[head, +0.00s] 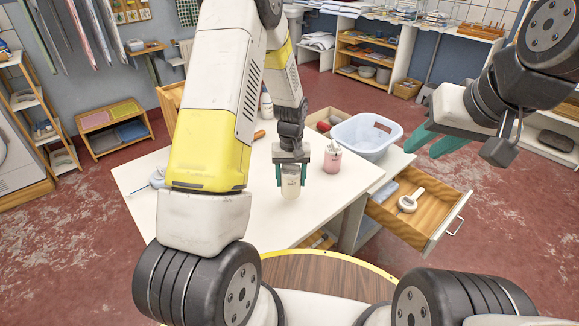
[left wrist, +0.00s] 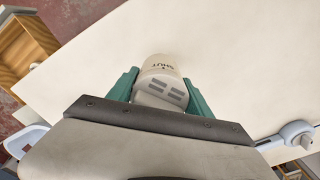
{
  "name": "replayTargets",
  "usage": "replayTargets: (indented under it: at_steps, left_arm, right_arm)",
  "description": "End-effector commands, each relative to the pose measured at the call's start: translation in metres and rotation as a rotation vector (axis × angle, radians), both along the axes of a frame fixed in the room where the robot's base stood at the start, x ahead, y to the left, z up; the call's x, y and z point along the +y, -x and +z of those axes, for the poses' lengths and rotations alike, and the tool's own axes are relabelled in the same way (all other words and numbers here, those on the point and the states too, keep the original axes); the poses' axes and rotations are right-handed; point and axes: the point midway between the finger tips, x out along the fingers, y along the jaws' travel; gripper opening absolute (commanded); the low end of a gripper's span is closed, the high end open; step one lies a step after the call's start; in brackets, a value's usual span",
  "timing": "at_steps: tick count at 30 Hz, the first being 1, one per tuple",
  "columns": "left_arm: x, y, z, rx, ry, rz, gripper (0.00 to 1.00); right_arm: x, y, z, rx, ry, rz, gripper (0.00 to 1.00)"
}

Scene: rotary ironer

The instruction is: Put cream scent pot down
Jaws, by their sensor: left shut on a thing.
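The cream scent pot (head: 291,187) is between the green fingers of my left gripper (head: 292,174), upright or nearly so, over the white table (head: 240,215). I cannot tell whether its base touches the tabletop. In the left wrist view the same pot (left wrist: 160,72) shows lettering and grey slots between the fingers of my left gripper (left wrist: 160,90), with bare tabletop (left wrist: 235,60) around it. My right gripper (head: 432,142) is in the air at the right, its green fingers apart and empty.
A pink pot (head: 331,160) stands just right of the held pot. A pale blue basin (head: 366,136) is at the table's right end. An open wooden drawer (head: 425,205) holds a white object (head: 410,200). The table's front left is mostly clear.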

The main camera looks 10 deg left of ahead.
Motion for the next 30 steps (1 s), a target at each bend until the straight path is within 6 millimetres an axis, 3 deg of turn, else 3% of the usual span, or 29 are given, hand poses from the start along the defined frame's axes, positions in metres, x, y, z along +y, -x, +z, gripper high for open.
replayTargets:
  at_steps: [3,11,18,29,30]
  left_arm:
    - [0.016,-0.007,-0.002,0.0,0.0,0.002,0.16]
    - [0.034,-0.015,-0.004,0.0,0.0,0.002,0.16]
    - [0.033,-0.015,-0.038,0.001,-0.001,-0.002,0.16]
    - [0.032,-0.015,-0.042,0.0,0.0,-0.002,0.16]
    - [0.032,-0.015,-0.042,0.0,0.0,-0.002,0.66]
  right_arm:
    - [0.0,0.0,0.0,0.0,0.0,0.0,0.32]
    - [0.0,0.0,0.0,0.0,0.0,0.0,0.32]
    - [0.0,0.0,0.0,0.0,0.0,0.0,0.32]
    - [0.0,0.0,0.0,0.0,0.0,0.0,0.32]
    - [0.0,0.0,0.0,0.0,0.0,0.0,0.32]
